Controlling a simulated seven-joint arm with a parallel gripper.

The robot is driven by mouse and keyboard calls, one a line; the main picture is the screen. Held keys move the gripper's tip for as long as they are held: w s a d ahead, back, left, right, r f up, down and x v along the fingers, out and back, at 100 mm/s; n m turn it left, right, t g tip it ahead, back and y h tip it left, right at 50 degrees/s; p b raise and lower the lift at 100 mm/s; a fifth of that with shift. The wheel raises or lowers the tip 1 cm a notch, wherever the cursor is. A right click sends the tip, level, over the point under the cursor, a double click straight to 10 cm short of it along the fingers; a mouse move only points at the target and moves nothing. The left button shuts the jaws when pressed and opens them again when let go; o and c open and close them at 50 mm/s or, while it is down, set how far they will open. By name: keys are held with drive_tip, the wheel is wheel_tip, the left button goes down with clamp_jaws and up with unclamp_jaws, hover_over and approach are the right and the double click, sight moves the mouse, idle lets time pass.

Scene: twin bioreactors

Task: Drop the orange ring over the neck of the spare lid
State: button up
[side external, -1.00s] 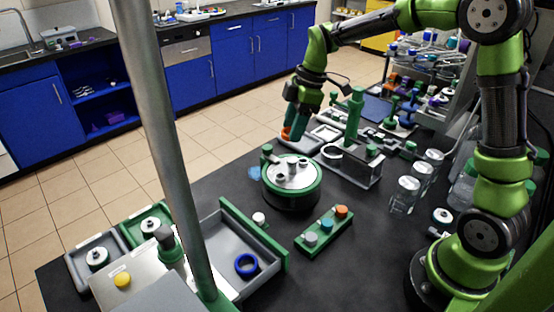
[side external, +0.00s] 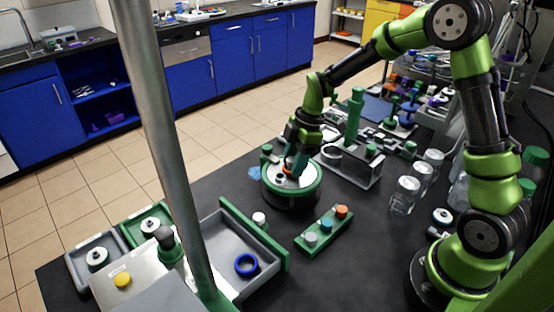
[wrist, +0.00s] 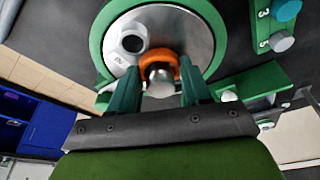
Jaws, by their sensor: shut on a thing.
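A round silver lid (side external: 307,184) with a green rim sits on the dark bench in the side external view, and I take it as the spare lid. The wrist view shows its plate (wrist: 190,30), a port (wrist: 130,38) and a silver neck (wrist: 160,84). My gripper (side external: 292,171) is low over this lid. In the wrist view its green fingers (wrist: 158,70) are shut on the orange ring (wrist: 160,59). The ring appears around or right against the silver neck; I cannot tell how far down it sits. The fingers hide much of the ring in the side view.
A green block (side external: 325,231) with coloured caps stands in front of the lid. A grey tray (side external: 226,222) with a blue ring lies left of it. A grey fixture with a green post (side external: 354,115) stands close behind, right. Glass jars (side external: 405,194) stand on the right.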

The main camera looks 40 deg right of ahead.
drive_tip(key=shift+f, duration=0.2)
drive_tip(key=o, duration=1)
drive_tip(key=v, duration=1.2)
drive_tip(key=s+a+r+m+t, duration=0.3)
drive_tip(key=s+m, duration=0.5)
drive_tip(key=s, duration=0.1)
drive_tip(key=s+a+r+m+t+h, duration=0.1)
drive_tip(key=s+a+r+m+t, duration=0.1)
drive_tip(key=s+m, duration=0.7)
drive_tip(key=shift+a+r+t, duration=0.4)
drive_tip(key=shift+a, duration=0.3)
